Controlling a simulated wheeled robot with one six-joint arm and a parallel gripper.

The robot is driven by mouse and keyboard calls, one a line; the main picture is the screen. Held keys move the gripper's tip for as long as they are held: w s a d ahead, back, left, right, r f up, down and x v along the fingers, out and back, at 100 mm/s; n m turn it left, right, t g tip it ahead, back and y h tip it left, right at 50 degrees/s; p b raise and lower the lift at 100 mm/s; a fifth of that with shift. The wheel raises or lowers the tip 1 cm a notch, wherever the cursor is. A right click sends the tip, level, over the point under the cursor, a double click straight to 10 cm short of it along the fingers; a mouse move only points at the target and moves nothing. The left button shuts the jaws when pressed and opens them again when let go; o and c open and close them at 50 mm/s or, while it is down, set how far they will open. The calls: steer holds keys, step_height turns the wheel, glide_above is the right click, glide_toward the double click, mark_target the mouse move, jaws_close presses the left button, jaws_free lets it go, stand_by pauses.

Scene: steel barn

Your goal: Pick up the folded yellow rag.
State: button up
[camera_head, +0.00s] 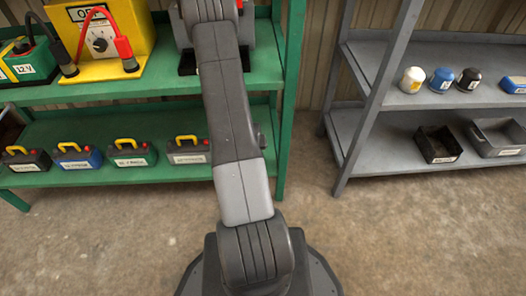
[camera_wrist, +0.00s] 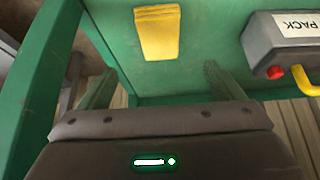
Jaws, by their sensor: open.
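The folded yellow rag (camera_wrist: 158,32) lies flat on a green shelf surface (camera_wrist: 205,60) at the top middle of the wrist view. My gripper (camera_wrist: 158,74) is open and empty, its two fingers spread apart below the rag in that view. The rag lies between the lines of the fingers and apart from them. I do not see the rag in the head view, where my arm covers part of the green rack.
A grey pack (camera_wrist: 285,42) with a yellow handle and red knob sits right of the rag. A green post (camera_wrist: 35,80) stands at left. In the head view, several battery packs (camera_head: 130,153) line the lower green shelf; a grey rack (camera_head: 385,115) stands right.

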steer(key=b+x, duration=0.1)
steer(key=x, duration=0.5)
steer(key=shift+a+f+b, duration=0.1)
steer(key=shift+f+b, duration=0.2)
steer(key=shift+b+x, duration=1.15)
steer(key=shift+x, duration=1.85)
steer(key=shift+w+f+b, duration=0.1)
steer(key=shift+f+b, duration=0.05)
steer(key=shift+b, duration=0.15)
steer(key=c, duration=1.1)
